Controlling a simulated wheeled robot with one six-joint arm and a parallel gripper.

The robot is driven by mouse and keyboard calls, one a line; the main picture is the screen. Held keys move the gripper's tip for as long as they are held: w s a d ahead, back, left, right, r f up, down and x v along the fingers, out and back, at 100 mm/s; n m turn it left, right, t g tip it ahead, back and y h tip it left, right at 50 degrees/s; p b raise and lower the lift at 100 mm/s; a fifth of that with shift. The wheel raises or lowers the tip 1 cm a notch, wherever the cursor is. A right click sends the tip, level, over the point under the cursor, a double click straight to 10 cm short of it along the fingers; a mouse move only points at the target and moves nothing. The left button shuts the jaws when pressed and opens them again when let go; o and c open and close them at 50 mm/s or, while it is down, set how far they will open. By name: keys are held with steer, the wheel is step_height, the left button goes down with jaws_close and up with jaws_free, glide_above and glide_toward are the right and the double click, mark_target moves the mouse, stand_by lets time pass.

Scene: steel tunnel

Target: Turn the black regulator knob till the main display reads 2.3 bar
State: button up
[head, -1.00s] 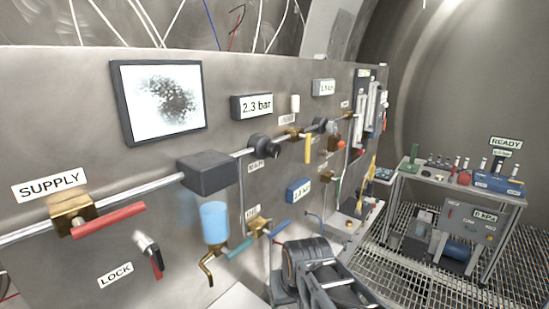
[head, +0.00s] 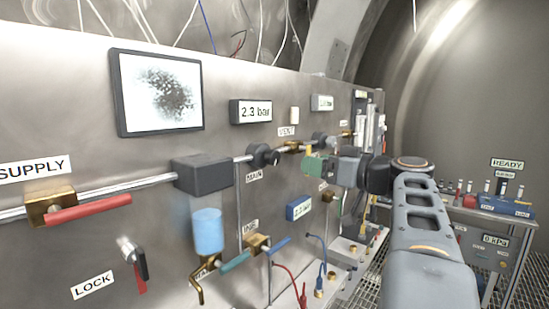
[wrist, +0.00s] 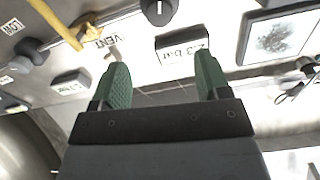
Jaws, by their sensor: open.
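The black regulator knob (head: 263,156) sits on the steel pipe of the panel, above the MAIN label (head: 254,175). It also shows at the top edge of the wrist view (wrist: 159,10), partly cut off, with a white mark on its face. The main display (head: 251,111) above it reads 2.3 bar; it appears upside down in the wrist view (wrist: 182,47). My gripper (head: 314,166) is right of the knob in the head view. Its green fingers (wrist: 161,62) are spread apart with nothing between them, clear of the knob.
A yellow lever (wrist: 55,22) and the VENT label (head: 287,132) are near my gripper. A red supply handle (head: 88,208), a dark block (head: 203,175) and a blue filter bowl (head: 208,231) are to the left. A bench with equipment stands at the right.

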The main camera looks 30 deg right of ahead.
mark_target(276, 157)
steer(key=p+x, duration=0.3)
steer(key=x, duration=1)
steer(key=shift+f+p, duration=0.1)
steer(key=shift+p, duration=0.25)
steer(key=shift+c, duration=0.3)
steer(key=c, duration=0.9)
steer(key=shift+o, duration=0.2)
steer(key=shift+f+b, duration=0.25)
steer(key=shift+b, duration=0.6)
steer(key=shift+r+m, duration=0.1)
steer(key=shift+m, duration=0.3)
steer(key=shift+r, duration=0.1)
